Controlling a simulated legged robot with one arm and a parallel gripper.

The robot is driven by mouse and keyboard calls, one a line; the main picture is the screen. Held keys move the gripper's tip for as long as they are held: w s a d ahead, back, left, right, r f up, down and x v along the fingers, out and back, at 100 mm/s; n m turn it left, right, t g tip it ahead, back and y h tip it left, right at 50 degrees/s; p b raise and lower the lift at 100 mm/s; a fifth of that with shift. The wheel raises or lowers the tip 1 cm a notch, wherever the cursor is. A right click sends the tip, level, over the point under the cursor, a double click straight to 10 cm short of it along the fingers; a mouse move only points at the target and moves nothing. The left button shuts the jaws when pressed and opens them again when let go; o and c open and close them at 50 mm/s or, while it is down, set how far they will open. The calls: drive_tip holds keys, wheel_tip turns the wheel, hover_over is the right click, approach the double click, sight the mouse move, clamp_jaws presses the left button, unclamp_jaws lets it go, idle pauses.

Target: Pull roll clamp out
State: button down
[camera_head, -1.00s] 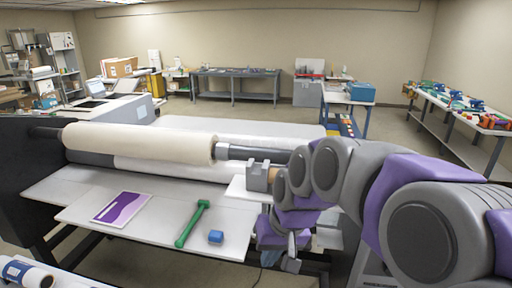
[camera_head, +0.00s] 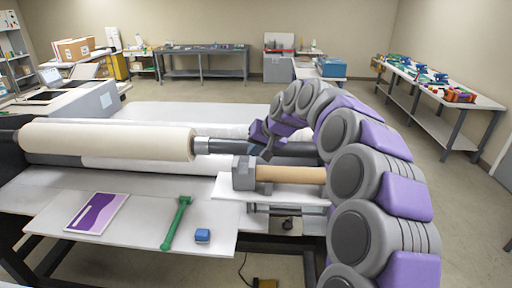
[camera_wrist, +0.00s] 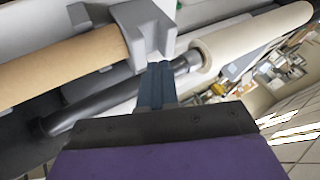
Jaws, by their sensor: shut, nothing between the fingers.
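A cream roll (camera_head: 110,140) lies across the laminator on a dark shaft (camera_head: 290,150). A grey metallic collar (camera_head: 215,146), likely the roll clamp, sits on the shaft just right of the roll's end. In the wrist view, the roll (camera_wrist: 250,38), collar (camera_wrist: 188,62) and shaft (camera_wrist: 110,105) show beyond my gripper (camera_wrist: 158,72). My gripper is shut and empty, its blue fingers together, and they overlap the shaft in the picture; I cannot tell if they touch. In the head view, my gripper (camera_head: 262,134) is over the shaft, right of the collar, its fingertips mostly hidden.
A grey block (camera_head: 243,172) with a tan tube (camera_head: 292,174) stands on a white shelf near the shaft. The front table (camera_head: 130,230) holds a purple sheet (camera_head: 97,213), a green tool (camera_head: 177,222) and a blue block (camera_head: 202,235). Open floor lies behind the machine.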

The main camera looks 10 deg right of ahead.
sight(239, 165)
drive_tip(key=x, duration=0.7)
drive_tip(key=shift+w+d+f, duration=0.1)
drive_tip(key=shift+d+f, duration=0.1)
drive_tip(key=shift+d, duration=0.1)
drive_tip(key=shift+a, duration=0.25)
drive_tip(key=a, duration=0.1)
drive_tip(key=w+a, duration=0.1)
drive_tip(key=a, duration=0.1)
drive_tip(key=a+p, duration=0.1)
drive_tip(key=shift+w+a, duration=0.35)
drive_tip(key=shift+r, duration=0.15)
